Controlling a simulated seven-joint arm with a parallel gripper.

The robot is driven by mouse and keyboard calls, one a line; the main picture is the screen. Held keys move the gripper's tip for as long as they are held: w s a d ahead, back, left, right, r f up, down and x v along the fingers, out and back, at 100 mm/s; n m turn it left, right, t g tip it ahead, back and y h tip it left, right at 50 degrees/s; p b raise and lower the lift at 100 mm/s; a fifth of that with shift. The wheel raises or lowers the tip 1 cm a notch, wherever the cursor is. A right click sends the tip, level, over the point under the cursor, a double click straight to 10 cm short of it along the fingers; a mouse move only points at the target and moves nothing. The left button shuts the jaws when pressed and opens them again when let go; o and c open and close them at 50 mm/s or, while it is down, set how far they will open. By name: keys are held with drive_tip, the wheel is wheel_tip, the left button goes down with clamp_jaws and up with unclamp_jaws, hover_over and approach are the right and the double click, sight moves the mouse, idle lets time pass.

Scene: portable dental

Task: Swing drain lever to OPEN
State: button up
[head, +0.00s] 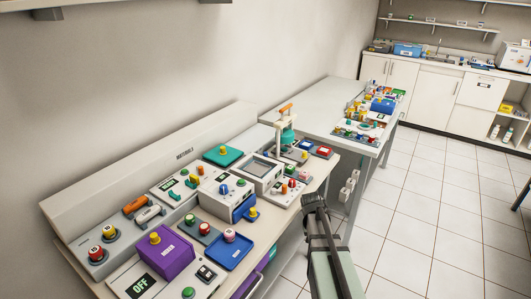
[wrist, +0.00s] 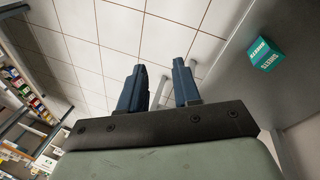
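I cannot tell which control is the drain lever; the labels are too small to read. On the near bench, an orange handle (head: 134,205) and a white handle (head: 150,215) sit at the left. A teal device topped by an orange handle (head: 286,107) stands at the back right of the bench. My gripper (head: 314,202) is at the bench's right front edge, apart from these handles. In the wrist view my gripper (wrist: 160,87) has two dark blue fingers spread apart with nothing between them; floor tiles show beyond.
A second table (head: 318,100) stands behind. A teal box (wrist: 266,54) shows in the wrist view. The tiled floor (head: 430,200) is open at right.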

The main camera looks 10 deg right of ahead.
drive_tip(key=w+d+r+m+t, duration=0.1)
drive_tip(key=w+d+r, duration=0.3)
drive_tip(key=w+r, duration=0.55)
wheel_tip(320, 180, up, 22)
drive_tip(key=n+t+y, duration=0.2)
drive_tip(key=t, duration=0.2)
hover_over(265, 153)
drive_tip(key=s+a, duration=0.1)
drive_tip(key=s, duration=0.4)
drive_tip(key=x, duration=1.3)
drive_tip(key=shift+s+f, duration=0.1)
drive_tip(key=shift+f, duration=0.1)
clamp_jaws()
